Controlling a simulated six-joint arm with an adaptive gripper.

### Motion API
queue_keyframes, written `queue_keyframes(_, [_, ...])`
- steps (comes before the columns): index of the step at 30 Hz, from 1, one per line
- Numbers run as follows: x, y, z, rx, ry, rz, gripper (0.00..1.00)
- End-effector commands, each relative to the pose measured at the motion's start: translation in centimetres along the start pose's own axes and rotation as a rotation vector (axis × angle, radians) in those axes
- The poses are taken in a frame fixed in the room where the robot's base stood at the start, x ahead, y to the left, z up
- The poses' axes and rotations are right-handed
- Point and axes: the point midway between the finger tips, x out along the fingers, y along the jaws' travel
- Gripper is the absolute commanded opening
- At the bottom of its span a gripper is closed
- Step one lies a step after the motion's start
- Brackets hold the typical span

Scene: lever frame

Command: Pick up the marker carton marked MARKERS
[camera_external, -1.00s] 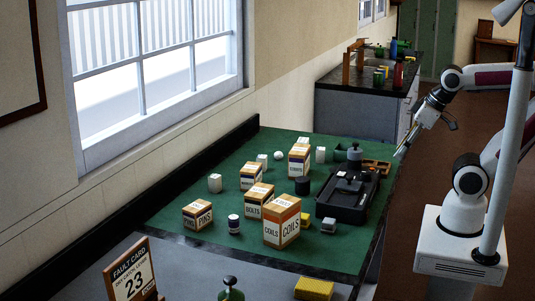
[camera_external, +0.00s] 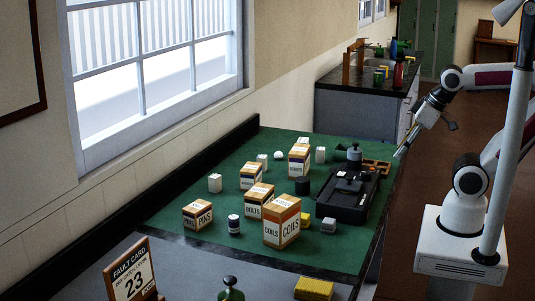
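Several white-and-tan cartons stand on the green bench mat. The labels PINS, BOLTS and COILS can be read on three of them. Two cartons farther back, one at the rear (camera_external: 299,159) and one left of it (camera_external: 251,175), have labels too small to read, so I cannot tell which is marked MARKERS. My gripper (camera_external: 401,152) hangs at the bench's right edge, right of the black tray and apart from all the cartons. It looks empty, but its fingers are too small to tell open from shut.
The PINS carton (camera_external: 197,214), BOLTS carton (camera_external: 259,200) and COILS carton (camera_external: 282,220) stand nearer the front. A black tray (camera_external: 346,212) fills the mat's right side.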

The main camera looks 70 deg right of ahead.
Motion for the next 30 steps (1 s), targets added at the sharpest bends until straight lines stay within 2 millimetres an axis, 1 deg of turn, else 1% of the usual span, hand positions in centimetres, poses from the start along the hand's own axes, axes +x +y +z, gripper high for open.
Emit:
queue_keyframes(1, [0.0,0.0,0.0,0.000,0.000,0.000,0.48])
queue_keyframes(2, [0.0,0.0,0.0,0.000,0.000,0.000,0.56])
queue_keyframes(3, [0.0,0.0,0.0,0.000,0.000,0.000,0.66])
queue_keyframes(5, [0.0,0.0,0.0,0.000,0.000,0.000,0.82])
queue_keyframes(16, [0.0,0.0,-0.1,-0.003,0.001,0.000,0.82])
queue_keyframes(20, [0.2,0.1,-0.5,-0.029,0.006,0.002,0.82])
queue_keyframes(23, [0.5,0.2,-1.4,-0.080,0.015,0.006,0.82])
queue_keyframes(26, [1.1,0.3,-2.7,-0.158,0.031,0.013,0.82])
queue_keyframes(30, [2.1,0.6,-5.1,-0.308,0.061,0.029,0.82])
